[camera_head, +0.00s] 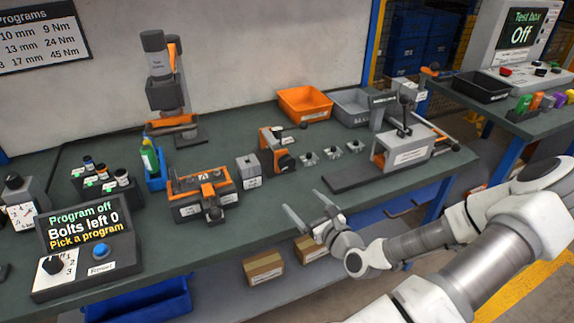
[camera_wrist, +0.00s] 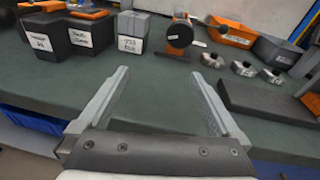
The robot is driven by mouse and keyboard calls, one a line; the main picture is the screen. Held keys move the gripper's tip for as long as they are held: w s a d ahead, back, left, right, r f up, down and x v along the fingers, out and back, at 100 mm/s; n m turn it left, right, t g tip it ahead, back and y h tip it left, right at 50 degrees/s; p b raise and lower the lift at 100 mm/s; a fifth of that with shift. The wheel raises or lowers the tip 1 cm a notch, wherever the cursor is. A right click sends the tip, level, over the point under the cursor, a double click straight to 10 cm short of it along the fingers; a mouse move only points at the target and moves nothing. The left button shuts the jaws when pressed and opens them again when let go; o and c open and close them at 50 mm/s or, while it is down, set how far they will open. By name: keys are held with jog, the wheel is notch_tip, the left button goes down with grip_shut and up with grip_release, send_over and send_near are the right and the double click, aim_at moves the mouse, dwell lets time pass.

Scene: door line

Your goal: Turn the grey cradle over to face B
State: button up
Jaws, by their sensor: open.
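The cradle (camera_head: 214,181) appears to be the grey part in an orange-trimmed fixture on the bench, left of centre in the head view. A white mark on its upper side looks like an A; face B is not visible. An orange bar with a dark knob (camera_head: 214,214) crosses the fixture's front. Only the fixture's dark base blocks (camera_wrist: 46,40) and some orange trim show at the wrist view's upper left.
A grey labelled block (camera_head: 248,171) and an orange stand with a dark disc (camera_head: 276,150) stand right of the fixture. Several small metal parts (camera_head: 331,152) lie beyond. A blue holder with a green bottle (camera_head: 150,163) stands behind left. The bench front (camera_head: 275,208) is clear.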

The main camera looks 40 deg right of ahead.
aim_at(289, 165)
jog(key=s+m+h, duration=0.1)
jog(key=d+r+m+t, duration=0.1)
jog(key=m, duration=0.1)
jog(key=shift+s+r+h, duration=0.1)
jog(key=shift+s+h, duration=0.25)
jog(key=shift+h, duration=0.05)
jog(key=shift+d+r+m, duration=0.25)
jog(key=shift+m, duration=0.05)
jog(key=x, duration=0.5)
jog(key=b+x, duration=0.1)
jog(key=x, duration=1.1)
jog(key=shift+d+r+b, duration=0.15)
jog(key=shift+r+b, duration=0.1)
jog(key=shift+b, duration=0.05)
jog(key=c, duration=1.4)
jog(key=shift+o, duration=0.2)
